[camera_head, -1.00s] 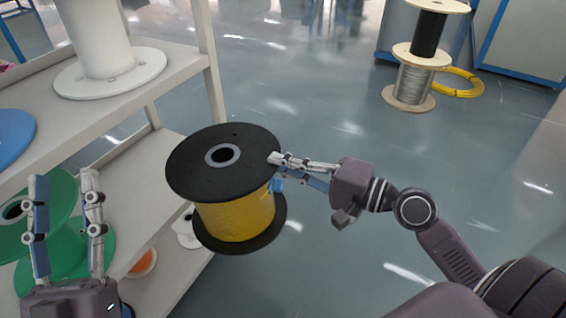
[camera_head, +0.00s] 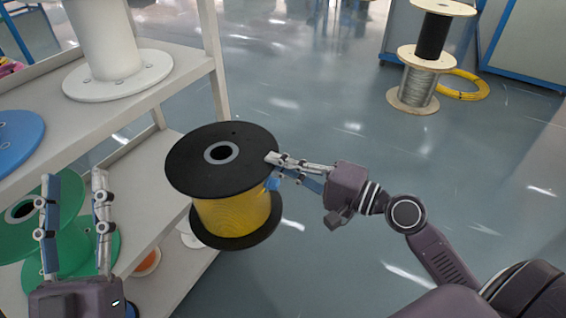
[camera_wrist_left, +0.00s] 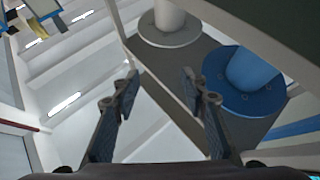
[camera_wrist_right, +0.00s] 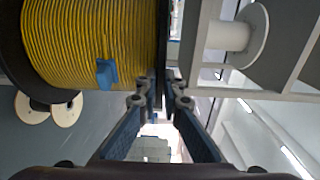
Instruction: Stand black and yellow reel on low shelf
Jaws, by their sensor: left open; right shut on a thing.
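The black and yellow reel (camera_head: 238,212) hangs upright in the air in the head view, with black flanges and yellow cable between them. My right gripper (camera_head: 274,170) is shut on the right edge of its upper flange. The right wrist view shows the yellow winding (camera_wrist_right: 95,40) and a blue clip on it, with the flange between the fingers (camera_wrist_right: 162,90). The reel is beside the shelf rack, overlapping the edge of the low shelf (camera_head: 150,205) in the picture. My left gripper (camera_head: 74,185) is open and empty, in front of the rack at the left.
A green reel (camera_head: 75,245) is on the low shelf, partly behind my left gripper. A white reel (camera_head: 118,75) and a blue reel (camera_head: 18,140) are on the upper shelf. The rack post (camera_head: 215,70) rises behind the black and yellow reel. Stacked reels (camera_head: 415,85) stand on the far floor.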

